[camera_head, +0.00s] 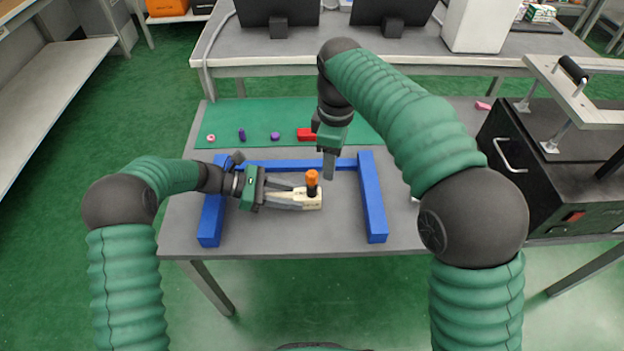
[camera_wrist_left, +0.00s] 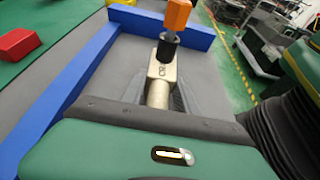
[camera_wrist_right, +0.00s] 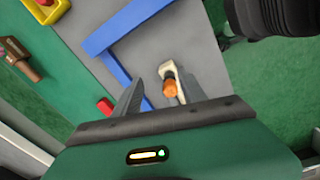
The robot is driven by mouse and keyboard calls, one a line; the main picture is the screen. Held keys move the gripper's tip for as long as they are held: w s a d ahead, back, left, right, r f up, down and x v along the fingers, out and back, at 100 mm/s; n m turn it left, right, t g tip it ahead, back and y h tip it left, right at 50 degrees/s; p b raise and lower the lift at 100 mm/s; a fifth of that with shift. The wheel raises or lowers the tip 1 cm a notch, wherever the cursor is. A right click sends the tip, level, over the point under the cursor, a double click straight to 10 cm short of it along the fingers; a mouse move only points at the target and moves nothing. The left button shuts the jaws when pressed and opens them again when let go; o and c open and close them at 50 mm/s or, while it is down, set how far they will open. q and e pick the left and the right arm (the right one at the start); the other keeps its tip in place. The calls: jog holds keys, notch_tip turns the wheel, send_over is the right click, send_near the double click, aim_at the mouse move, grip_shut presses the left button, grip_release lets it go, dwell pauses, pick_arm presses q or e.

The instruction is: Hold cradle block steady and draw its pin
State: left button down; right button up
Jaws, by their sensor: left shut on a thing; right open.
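The cream cradle block (camera_head: 308,198) lies inside the blue frame on the grey table. A pin with an orange head (camera_head: 312,178) and a black collar stands upright in it. My left gripper (camera_head: 300,198) is shut on the block from the left; the left wrist view shows the block (camera_wrist_left: 160,72) between its fingers, with the orange pin head (camera_wrist_left: 176,14) beyond. My right gripper (camera_head: 329,165) is open and empty, above and just right of the pin. In the right wrist view the orange head (camera_wrist_right: 170,88) shows between and beyond its fingers, apart from them.
A blue frame (camera_head: 372,200) surrounds the block on several sides. A green mat (camera_head: 258,113) behind it holds a red block (camera_head: 306,134) and small purple pieces (camera_head: 275,136). A black box (camera_head: 500,165) with a handle stands at the right.

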aim_at(311, 183)
jog(key=a+n, duration=0.1)
jog(key=a+r+n, duration=0.1)
jog(key=a, duration=0.1)
jog(key=a+r+n, duration=0.1)
jog(key=shift+w+a+r+n+g, duration=0.25)
jog(key=shift+w+a+n+g, duration=0.05)
jog(key=shift+w+a, duration=0.05)
notch_tip(311, 183, down, 12)
jog(key=shift+r, duration=0.1)
grip_shut()
dwell(0.6)
